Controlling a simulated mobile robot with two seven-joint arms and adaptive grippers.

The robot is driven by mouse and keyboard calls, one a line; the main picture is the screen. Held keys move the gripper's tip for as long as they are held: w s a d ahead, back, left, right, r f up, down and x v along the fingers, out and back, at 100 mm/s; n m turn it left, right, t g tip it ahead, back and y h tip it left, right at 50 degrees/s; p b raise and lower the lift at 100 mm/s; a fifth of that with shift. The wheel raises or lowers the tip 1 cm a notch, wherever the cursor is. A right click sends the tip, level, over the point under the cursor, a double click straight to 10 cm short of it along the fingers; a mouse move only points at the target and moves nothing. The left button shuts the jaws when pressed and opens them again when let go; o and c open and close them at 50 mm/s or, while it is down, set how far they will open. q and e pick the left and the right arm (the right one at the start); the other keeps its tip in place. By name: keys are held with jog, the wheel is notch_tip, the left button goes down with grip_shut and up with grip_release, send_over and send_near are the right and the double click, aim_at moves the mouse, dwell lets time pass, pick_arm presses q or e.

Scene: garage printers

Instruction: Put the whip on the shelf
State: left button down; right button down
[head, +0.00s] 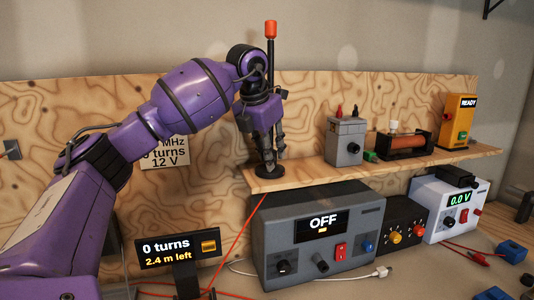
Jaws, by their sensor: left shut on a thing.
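The whip is a thin black rod (271,60) with an orange tip (271,29) and a round black base (269,171). It stands upright in the head view. My left gripper (265,150) points down and is shut on the whip's lower part, just above the base. The gripper and wrist hide part of the rod. The base is at the left end of the wooden shelf (310,172) and appears to touch its top; a small gap cannot be ruled out. My right gripper is out of view.
On the shelf stand a grey box (345,140), a coil (403,142) and an orange READY device (459,120). Bare shelf lies between whip and grey box. Below are a grey OFF unit (320,241), a black knob box (391,229), a white meter (450,205) and a turns display (178,248).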

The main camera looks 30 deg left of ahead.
pick_arm(q)
jog(key=shift+f, duration=0.1)
jog(key=c, duration=1.5)
grip_release()
jog(key=shift+o, duration=0.2)
jog(key=v, duration=1.2)
jog(key=shift+b, duration=0.45)
